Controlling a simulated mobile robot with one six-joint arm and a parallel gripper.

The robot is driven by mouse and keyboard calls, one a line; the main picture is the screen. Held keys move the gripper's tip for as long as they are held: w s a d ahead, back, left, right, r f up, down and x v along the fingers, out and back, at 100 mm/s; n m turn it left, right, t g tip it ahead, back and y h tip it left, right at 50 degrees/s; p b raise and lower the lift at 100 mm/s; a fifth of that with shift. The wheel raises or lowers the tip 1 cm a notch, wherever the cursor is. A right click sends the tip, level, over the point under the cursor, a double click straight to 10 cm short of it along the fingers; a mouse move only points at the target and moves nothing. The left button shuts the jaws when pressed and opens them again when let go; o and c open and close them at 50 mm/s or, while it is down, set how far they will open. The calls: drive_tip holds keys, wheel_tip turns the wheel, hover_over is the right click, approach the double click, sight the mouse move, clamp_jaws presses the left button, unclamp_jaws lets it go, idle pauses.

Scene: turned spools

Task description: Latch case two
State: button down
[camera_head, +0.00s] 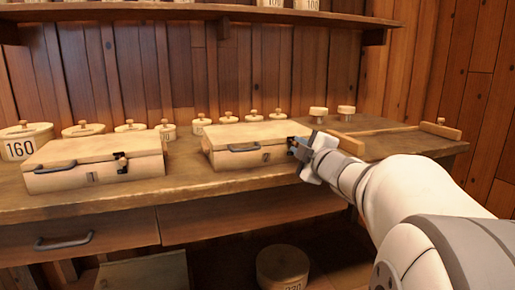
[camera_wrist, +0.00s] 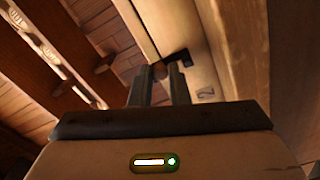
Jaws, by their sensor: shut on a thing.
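Case two (camera_head: 240,158) is a pale wooden case with a dark handle and the number 2 on its front. It sits on the bench with its lid down. My gripper (camera_head: 298,147) is at the front right corner of the case. In the wrist view my gripper (camera_wrist: 167,72) is shut on the small brown knob of the latch (camera_wrist: 179,55), a dark piece on the case.
Case one (camera_head: 60,183) stands on the left of the bench, with its own dark latch (camera_head: 121,163). Several round lidded boxes (camera_head: 27,147) line the back. A wooden bar frame (camera_head: 440,130) lies to the right. The bench front (camera_head: 215,192) is clear.

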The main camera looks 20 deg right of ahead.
drive_tip(key=c, duration=1.4)
unclamp_jaws()
drive_tip(key=shift+s, duration=0.1)
drive_tip(key=s+p, duration=0.2)
drive_tip(key=s, duration=0.5)
drive_tip(key=shift+s+d+p, duration=0.15)
drive_tip(key=shift+s+p, duration=0.2)
